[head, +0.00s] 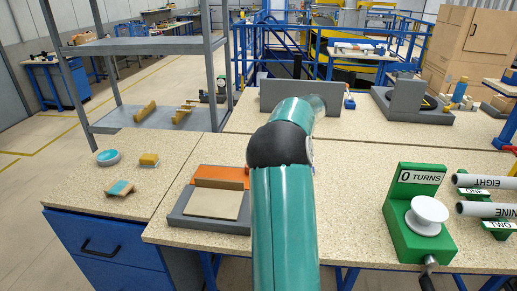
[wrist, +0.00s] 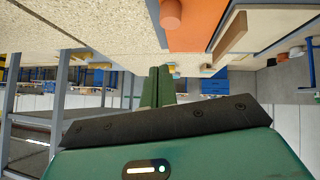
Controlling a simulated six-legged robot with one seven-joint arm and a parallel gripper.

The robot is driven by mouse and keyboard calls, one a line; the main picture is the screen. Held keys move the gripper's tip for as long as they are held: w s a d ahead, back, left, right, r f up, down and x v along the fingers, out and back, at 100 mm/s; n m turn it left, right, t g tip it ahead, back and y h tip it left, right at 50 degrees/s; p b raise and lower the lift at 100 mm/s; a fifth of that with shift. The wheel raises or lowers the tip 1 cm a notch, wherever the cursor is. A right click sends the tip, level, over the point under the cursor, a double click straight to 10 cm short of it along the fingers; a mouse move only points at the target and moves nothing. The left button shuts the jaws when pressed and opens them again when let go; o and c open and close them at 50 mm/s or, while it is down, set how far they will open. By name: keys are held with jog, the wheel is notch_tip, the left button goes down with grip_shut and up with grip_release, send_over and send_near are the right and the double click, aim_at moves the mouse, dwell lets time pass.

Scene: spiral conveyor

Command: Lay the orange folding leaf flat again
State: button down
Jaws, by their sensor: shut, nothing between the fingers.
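The orange folding leaf (head: 222,173) is at the back of a dark grey base (head: 190,222) on the bench, left of my arm in the head view. I cannot tell the leaf's exact tilt. In the wrist view, the orange leaf (wrist: 205,28) is at the top, with a round orange knob (wrist: 172,14) near it. The beige plate (wrist: 231,37) shows beside it. My green gripper (wrist: 159,75) is shut and empty, apart from the leaf. My arm hides the gripper in the head view.
A blue round dish (head: 108,156), a yellow block (head: 149,160) and a teal-and-orange piece (head: 120,188) lie on the left bench. A green "0 TURNS" stand (head: 405,235) is at right. A grey upright panel (head: 286,95) stands behind. Bench between base and green stand is clear.

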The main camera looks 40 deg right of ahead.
jog(key=shift+v, duration=1.9)
jog(key=shift+w+d+r, duration=0.1)
jog(key=w+a+r+m+t+h, duration=0.1)
jog(key=w+a+r+t+h, duration=0.2)
jog(key=r, duration=0.4)
jog(key=w+a+r+t+h, duration=0.1)
jog(key=w+a+r+t, duration=0.35)
jog(key=r, duration=0.35)
jog(key=s+a+r+m+h, duration=0.2)
jog(key=a+r+m+h, duration=0.4)
jog(key=a+r, duration=0.15)
jog(key=s+a+f+g+y, duration=0.2)
jog(key=s+a+f, duration=0.5)
jog(key=a, duration=0.4)
jog(key=s+a+f+m+g+y, duration=0.1)
jog(key=s+a+f+g+y, duration=0.1)
jog(key=s+a+f+g, duration=0.2)
jog(key=s+a+f+g+y, duration=0.2)
jog(key=s+a+f+g, duration=0.2)
jog(key=s+a+f, duration=0.7)
jog(key=s+a, duration=0.4)
jog(key=a, duration=0.2)
jog(key=shift+s+a+m, duration=0.25)
jog(key=shift+a+m, duration=0.05)
jog(key=shift+a, duration=0.1)
